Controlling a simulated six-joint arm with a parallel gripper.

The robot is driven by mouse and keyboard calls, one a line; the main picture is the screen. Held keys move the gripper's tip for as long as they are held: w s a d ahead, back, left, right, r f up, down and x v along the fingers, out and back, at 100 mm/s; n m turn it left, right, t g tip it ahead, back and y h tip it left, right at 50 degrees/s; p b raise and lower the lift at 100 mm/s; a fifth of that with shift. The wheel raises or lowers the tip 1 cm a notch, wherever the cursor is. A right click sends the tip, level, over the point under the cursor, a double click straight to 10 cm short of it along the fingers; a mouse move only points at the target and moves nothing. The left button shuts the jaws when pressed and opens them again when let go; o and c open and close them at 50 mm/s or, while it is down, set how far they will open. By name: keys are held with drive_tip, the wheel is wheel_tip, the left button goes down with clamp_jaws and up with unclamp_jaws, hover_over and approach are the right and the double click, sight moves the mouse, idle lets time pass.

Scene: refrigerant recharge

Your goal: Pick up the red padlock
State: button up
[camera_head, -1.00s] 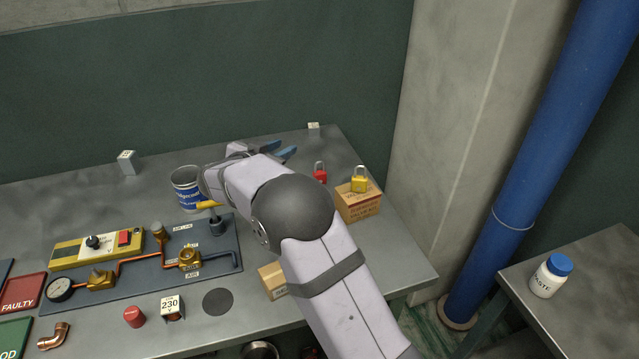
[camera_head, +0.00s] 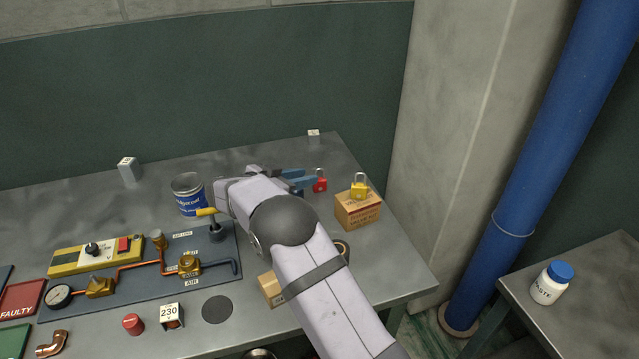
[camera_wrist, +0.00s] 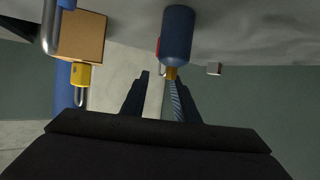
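The red padlock (camera_head: 320,185) stands on the grey workbench, left of the cardboard box, its shackle upright. My gripper (camera_head: 302,181) is open, its two blue-faced fingers pointing right.
A yellow padlock (camera_head: 359,190) stands on the cardboard box (camera_head: 357,211), right of the red one. A small white block (camera_head: 314,134) is at the back corner. A blue can (camera_head: 188,196) and a valve panel (camera_head: 215,270) lie left. The bench's right edge is near the box.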

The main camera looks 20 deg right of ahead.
drive_tip(key=shift+p+x, duration=0.8)
drive_tip(key=shift+x, duration=2.35)
clamp_jaws()
